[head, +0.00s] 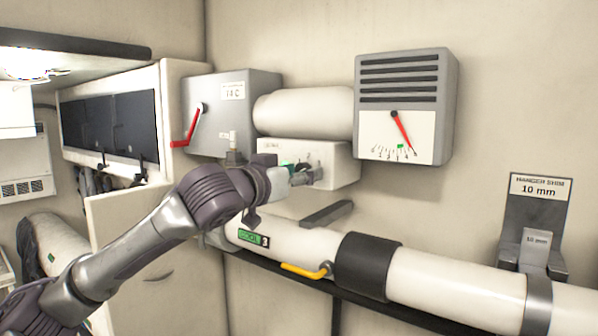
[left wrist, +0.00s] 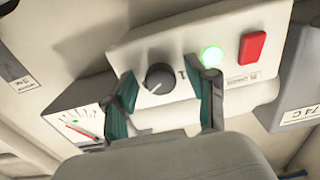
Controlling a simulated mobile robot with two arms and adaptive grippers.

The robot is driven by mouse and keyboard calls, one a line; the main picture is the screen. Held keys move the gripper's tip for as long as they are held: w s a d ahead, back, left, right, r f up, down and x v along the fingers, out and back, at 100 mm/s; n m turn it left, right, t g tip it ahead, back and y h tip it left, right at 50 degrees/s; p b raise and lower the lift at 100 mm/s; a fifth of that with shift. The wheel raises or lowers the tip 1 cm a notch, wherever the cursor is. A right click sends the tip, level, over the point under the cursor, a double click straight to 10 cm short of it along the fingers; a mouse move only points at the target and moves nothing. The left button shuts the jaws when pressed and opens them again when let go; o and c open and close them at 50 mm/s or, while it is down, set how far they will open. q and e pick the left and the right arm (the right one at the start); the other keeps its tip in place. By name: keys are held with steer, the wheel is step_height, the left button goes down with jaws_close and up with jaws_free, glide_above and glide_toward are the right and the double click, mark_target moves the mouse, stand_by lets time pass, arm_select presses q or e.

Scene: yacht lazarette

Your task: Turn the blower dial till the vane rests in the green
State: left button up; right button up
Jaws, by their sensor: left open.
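The blower dial (left wrist: 158,78), a dark round knob with a pale pointer line, sits on a white control box (head: 335,162), beside a mark "1". My left gripper (head: 308,177) is open in front of the box. In the left wrist view its fingers (left wrist: 168,82) stand on either side of the dial, with gaps between them and the knob. The grey louvred vane gauge (head: 449,105) hangs at upper right. Its red vane (head: 403,131) points down and right, its tip to the right of the small green mark (head: 400,147). The gripper mostly hides the dial in the head view.
A lit green lamp (left wrist: 211,56) and a red switch (left wrist: 253,46) are on the control box. A grey box with a red lever (head: 187,127) is at left. Below runs a white pipe (head: 450,287) with a yellow handle (head: 303,271); a shim holder (head: 538,215) is at right.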

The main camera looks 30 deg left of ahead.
arm_select(q)
jaws_close()
steer(key=shift+f+n+b, duration=0.15)
steer(key=shift+n+b, duration=0.55)
steer(key=shift+n, duration=0.3)
steer(key=n+b, duration=0.1)
steer(key=n, duration=0.1)
steer(key=shift+n, duration=0.3)
steer(key=shift+r+n+b, duration=0.2)
steer(key=shift+n+b, duration=0.55)
steer(key=shift+n, duration=2.85)
